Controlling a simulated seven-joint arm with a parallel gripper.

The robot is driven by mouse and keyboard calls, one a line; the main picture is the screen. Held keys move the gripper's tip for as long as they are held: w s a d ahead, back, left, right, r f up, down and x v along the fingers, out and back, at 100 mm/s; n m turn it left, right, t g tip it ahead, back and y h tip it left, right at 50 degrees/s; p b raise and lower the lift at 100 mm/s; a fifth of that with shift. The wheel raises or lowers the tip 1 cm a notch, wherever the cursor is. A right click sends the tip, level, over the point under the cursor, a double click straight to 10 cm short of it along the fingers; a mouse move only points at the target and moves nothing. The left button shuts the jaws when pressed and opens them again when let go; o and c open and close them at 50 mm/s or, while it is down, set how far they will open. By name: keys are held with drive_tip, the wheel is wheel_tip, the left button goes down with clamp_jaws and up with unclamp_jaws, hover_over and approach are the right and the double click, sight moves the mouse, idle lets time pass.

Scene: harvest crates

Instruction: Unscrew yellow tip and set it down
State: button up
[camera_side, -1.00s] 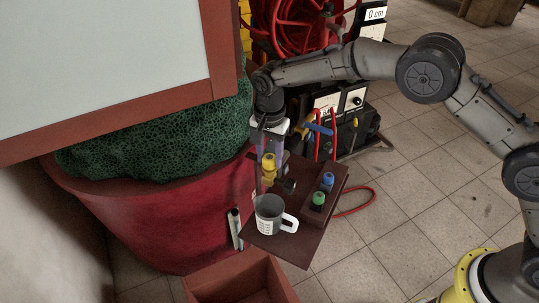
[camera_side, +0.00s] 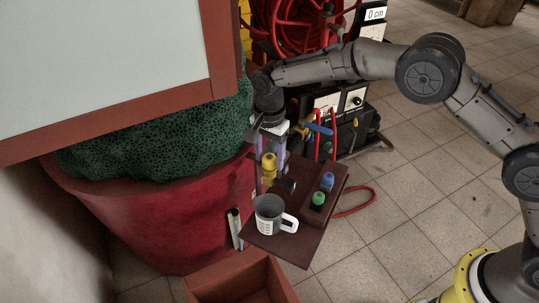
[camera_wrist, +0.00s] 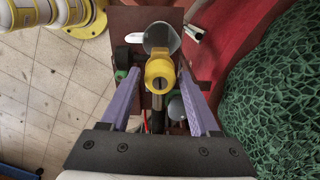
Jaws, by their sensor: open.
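The yellow tip (camera_side: 269,160) stands upright at the back of a small brown stand (camera_side: 290,246). In the wrist view the yellow tip (camera_wrist: 160,72) shows as a ring with a dark hole, between my two purple fingers. My gripper (camera_wrist: 157,80) is open, with a gap visible on both sides of the tip. In the side view my gripper (camera_side: 269,155) points down around the tip. What lies beneath the tip is partly hidden, so its thread is not visible.
A grey-white mug (camera_side: 268,214) stands at the stand's front. A block with a green-capped piece (camera_side: 318,199) and a blue-capped piece (camera_side: 327,180) is at its right. A dark red tub (camera_side: 170,230) with green netting (camera_side: 170,130) rises close on the left.

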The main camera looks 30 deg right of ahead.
drive_tip(key=shift+m, duration=0.8)
drive_tip(key=shift+m, duration=0.9)
drive_tip(key=shift+m, duration=0.8)
drive_tip(key=shift+m, duration=0.9)
